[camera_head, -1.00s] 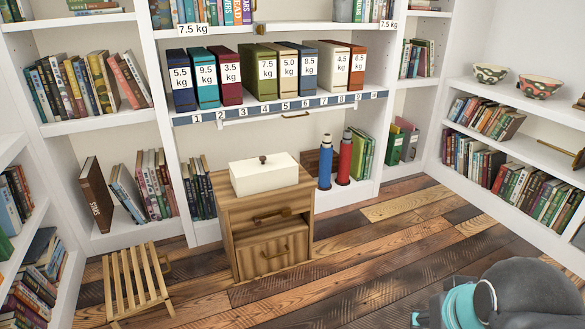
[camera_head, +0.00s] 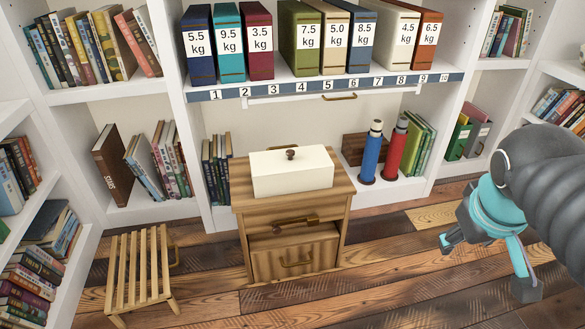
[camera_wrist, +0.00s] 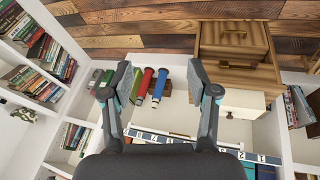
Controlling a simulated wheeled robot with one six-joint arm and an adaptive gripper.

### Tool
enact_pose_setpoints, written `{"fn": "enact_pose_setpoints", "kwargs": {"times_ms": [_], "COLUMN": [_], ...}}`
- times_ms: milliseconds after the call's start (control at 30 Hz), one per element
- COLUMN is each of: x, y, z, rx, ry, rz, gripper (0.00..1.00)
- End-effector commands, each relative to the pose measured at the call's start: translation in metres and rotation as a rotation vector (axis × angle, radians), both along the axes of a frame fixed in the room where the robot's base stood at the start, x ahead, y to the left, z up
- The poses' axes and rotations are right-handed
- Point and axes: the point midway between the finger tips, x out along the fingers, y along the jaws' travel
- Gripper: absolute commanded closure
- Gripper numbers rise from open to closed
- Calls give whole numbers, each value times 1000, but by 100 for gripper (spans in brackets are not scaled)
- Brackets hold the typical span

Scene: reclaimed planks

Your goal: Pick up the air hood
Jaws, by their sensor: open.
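A white box-shaped cover (camera_head: 291,178) with a dark round knob on top, which looks like the air hood, sits on a small wooden cabinet (camera_head: 295,208) in the head view. Its underside is hidden. My gripper (camera_head: 485,265) is at the right of the head view, apart from the cover and cabinet, with its fingers spread and empty. In the wrist view my gripper (camera_wrist: 160,78) shows two parted fingers. There the white cover (camera_wrist: 243,104) shows right of the fingers, against the cabinet (camera_wrist: 235,45).
A blue bottle (camera_head: 371,155) and a red bottle (camera_head: 395,152) stand on the low shelf right of the cabinet. A slatted wooden stool (camera_head: 138,265) stands at left. Weight-labelled binders (camera_head: 336,40) line the shelf above. Plank floor (camera_head: 380,280) is clear in front.

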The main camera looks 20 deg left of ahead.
Motion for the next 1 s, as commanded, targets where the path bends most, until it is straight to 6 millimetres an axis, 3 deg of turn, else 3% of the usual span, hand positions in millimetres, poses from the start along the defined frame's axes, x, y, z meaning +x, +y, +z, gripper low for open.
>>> {"fn": "enact_pose_setpoints", "kwargs": {"times_ms": [33,267,467,700,1000], "x": [19,97,162,226,265], "y": [8,48,106,197,338], "z": [2,17,18,4,-37], "rx": [-53,-320,-557,-853,-1240], "ry": [23,107,171,244,334], "rz": [74,406,678,972,1271], "gripper": [41,41,41,41,41]}}
